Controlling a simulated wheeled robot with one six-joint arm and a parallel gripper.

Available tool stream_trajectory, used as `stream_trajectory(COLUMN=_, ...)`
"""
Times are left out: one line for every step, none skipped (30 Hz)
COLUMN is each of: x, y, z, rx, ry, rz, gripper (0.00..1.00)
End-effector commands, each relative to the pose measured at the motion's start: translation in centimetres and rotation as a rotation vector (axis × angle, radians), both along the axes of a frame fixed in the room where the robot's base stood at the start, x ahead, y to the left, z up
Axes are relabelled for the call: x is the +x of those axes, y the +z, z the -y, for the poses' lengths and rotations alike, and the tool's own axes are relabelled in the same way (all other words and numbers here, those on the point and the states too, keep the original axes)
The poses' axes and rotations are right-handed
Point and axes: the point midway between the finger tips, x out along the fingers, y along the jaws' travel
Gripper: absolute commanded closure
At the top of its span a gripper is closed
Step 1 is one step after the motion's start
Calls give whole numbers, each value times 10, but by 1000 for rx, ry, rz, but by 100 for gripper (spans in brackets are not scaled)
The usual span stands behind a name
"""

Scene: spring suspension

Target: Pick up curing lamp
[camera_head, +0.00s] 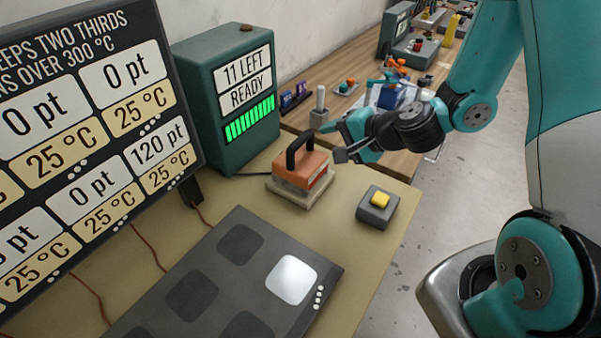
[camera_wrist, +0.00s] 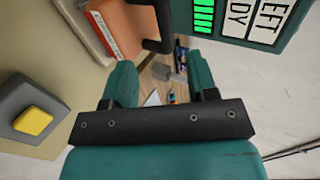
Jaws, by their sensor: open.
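The curing lamp looks to be the orange block with a black arched handle (camera_head: 314,170). It sits upright on a cream base (camera_head: 290,193) on the bench. In the wrist view the lamp's orange side (camera_wrist: 118,28) and part of its black handle show at the top, cut off by the frame edge. My gripper (camera_head: 334,141) is open and empty, just right of the handle in the head view. Its two teal fingers also show in the wrist view (camera_wrist: 160,68), with the handle beyond their tips. I see no contact with the handle.
A green box with a display reading "11 LEFT READY" (camera_head: 228,95) stands behind the lamp. A grey box with a yellow button (camera_head: 377,207) is to the right. A dark plate with several pads (camera_head: 200,250) lies in front. A large sign board (camera_head: 85,130) stands left.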

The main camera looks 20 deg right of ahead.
Motion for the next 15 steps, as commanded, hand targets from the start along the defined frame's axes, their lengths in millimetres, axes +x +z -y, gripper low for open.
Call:
stream_trajectory(x=3, y=-7, z=-2, rx=-3, ry=3, rz=6, gripper=47)
stream_trajectory(x=4, y=-8, z=-3, rx=-2, ry=3, rz=5, gripper=47)
stream_trajectory(x=6, y=-9, z=-4, rx=-3, ry=1, rz=5, gripper=47)
stream_trajectory(x=9, y=-7, z=-6, rx=-1, ry=2, rz=2, gripper=47)
stream_trajectory(x=12, y=-7, z=-9, rx=0, ry=2, rz=-1, gripper=47)
stream_trajectory(x=17, y=-10, z=-12, rx=1, ry=2, rz=-2, gripper=47)
stream_trajectory(x=20, y=-13, z=-15, rx=1, ry=3, rz=-3, gripper=47)
stream_trajectory(x=24, y=-15, z=-18, rx=1, ry=2, rz=-2, gripper=47)
stream_trajectory(x=29, y=-19, z=-21, rx=1, ry=2, rz=-2, gripper=47)
stream_trajectory(x=32, y=-22, z=-23, rx=0, ry=2, rz=-3, gripper=47)
stream_trajectory(x=36, y=-25, z=-25, rx=0, ry=2, rz=-1, gripper=47)
stream_trajectory(x=40, y=-29, z=-29, rx=0, ry=3, rz=-2, gripper=47)
stream_trajectory(x=43, y=-31, z=-31, rx=0, ry=2, rz=0, gripper=47)
stream_trajectory(x=46, y=-33, z=-32, rx=1, ry=0, rz=-2, gripper=47)
stream_trajectory(x=50, y=-36, z=-34, rx=-1, ry=1, rz=0, gripper=47)
